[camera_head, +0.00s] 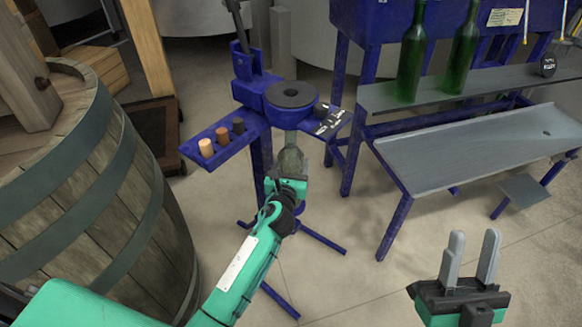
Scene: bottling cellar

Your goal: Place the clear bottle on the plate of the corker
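The blue corker (252,95) stands upright in the middle, with a dark round disc (291,95) on its head. My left gripper (289,170) is in front of the corker's column, below the head. It is shut on a greyish see-through shape that looks like the clear bottle (290,157), its narrow neck up toward the underside of the head. The fingers are mostly hidden. The corker's plate is not visible; my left arm and the bottle cover the column's lower part. My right gripper (470,258) is open and empty at the lower right.
A blue side tray (225,150) on the corker carries three corks of different shades. A wooden barrel (95,190) stands at the left. A blue-framed bench (470,150) with two green bottles (411,50) stands at the right. The floor between is clear apart from the corker's feet.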

